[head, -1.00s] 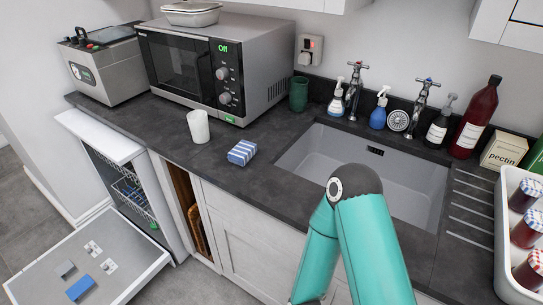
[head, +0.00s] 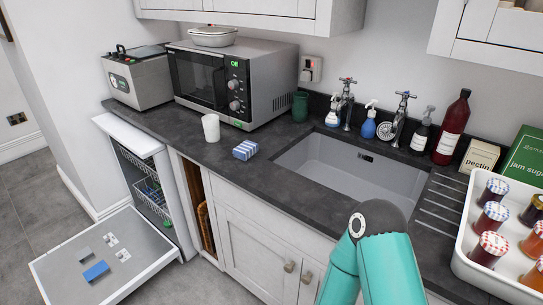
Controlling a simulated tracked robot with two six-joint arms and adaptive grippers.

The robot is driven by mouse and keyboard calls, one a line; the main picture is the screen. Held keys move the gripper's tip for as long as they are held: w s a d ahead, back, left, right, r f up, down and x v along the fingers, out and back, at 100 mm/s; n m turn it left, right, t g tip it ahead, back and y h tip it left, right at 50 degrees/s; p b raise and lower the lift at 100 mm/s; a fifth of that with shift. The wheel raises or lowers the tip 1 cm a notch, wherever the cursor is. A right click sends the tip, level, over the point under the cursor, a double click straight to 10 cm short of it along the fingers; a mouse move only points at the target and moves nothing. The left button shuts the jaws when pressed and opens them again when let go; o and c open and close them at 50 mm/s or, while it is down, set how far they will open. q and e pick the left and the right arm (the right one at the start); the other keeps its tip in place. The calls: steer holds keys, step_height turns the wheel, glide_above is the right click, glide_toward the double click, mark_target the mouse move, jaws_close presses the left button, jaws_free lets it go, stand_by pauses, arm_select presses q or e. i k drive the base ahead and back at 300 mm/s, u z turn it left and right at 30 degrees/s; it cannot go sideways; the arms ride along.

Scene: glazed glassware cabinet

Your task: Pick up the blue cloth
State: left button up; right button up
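A folded blue cloth with white stripes (head: 246,150) lies on the dark worktop (head: 270,180), left of the sink and in front of the microwave. Nothing touches it, and its top is uncovered. A teal arm of mine rises from the bottom edge, right of the middle, in front of the cabinet and sink front. Its elbow-like joint is well to the right of and nearer than the cloth. Neither gripper shows in the head view, so I cannot see their fingers.
A white cup (head: 211,128) stands left of the cloth. The microwave (head: 230,82) is behind, and the sink (head: 345,168) is to the right. A tray of jars (head: 463,262) is at far right. The dishwasher door (head: 60,278) hangs open at lower left, with a blue block (head: 96,270) on it.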

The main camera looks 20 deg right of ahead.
mark_target(247, 149)
steer(key=u, duration=0.15)
steer(key=i, duration=0.85)
